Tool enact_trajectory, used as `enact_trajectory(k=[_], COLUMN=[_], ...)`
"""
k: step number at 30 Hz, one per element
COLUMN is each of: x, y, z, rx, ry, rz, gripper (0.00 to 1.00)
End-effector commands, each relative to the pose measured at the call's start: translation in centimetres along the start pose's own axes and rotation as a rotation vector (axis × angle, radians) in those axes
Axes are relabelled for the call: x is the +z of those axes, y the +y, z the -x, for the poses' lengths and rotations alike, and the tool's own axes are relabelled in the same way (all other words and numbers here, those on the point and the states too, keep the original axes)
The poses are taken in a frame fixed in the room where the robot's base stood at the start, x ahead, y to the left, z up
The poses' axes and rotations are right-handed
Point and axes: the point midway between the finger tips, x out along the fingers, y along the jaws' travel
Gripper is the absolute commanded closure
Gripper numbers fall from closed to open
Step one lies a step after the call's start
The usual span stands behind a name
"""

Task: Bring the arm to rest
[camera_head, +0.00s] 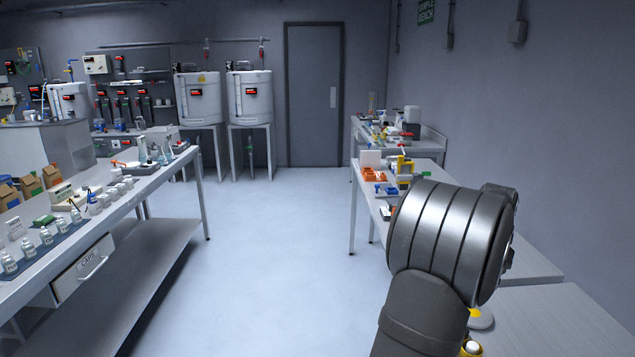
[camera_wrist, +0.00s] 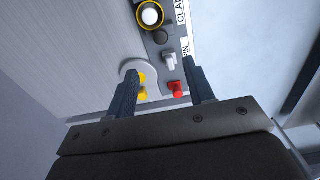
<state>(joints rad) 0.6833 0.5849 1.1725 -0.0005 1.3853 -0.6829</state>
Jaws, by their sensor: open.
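My arm shows large at the lower right of the head view, over the right-hand benches; its grey links hide part of them. My gripper cannot be made out there. In the wrist view my gripper (camera_wrist: 161,70) is open, its two dark fingers apart with nothing held between them. Beyond the fingers lies a control strip with a white round button (camera_wrist: 151,16) in a yellow ring, a dark knob (camera_wrist: 160,37), a grey lever (camera_wrist: 170,60) and a red part (camera_wrist: 177,89). Whether the fingers touch any of these I cannot tell.
A left bench (camera_head: 172,168) carries bottles and boxes. White tanks (camera_head: 198,98) stand at the back beside a grey door (camera_head: 314,95). A right bench holds orange trays (camera_head: 375,174) and small devices. The floor (camera_head: 275,250) between the benches is clear.

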Motion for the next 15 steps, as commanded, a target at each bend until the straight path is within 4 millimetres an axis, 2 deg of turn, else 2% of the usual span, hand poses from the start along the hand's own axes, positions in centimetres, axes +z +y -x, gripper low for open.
enact_trajectory(k=[3, 15], x=[0.0, 0.0], y=[-0.1, -0.1], z=[-2.6, -10.4], rx=[-0.003, -0.002], ry=[-0.003, -0.002], rz=[0.000, 0.000], gripper=[0.52, 0.52])
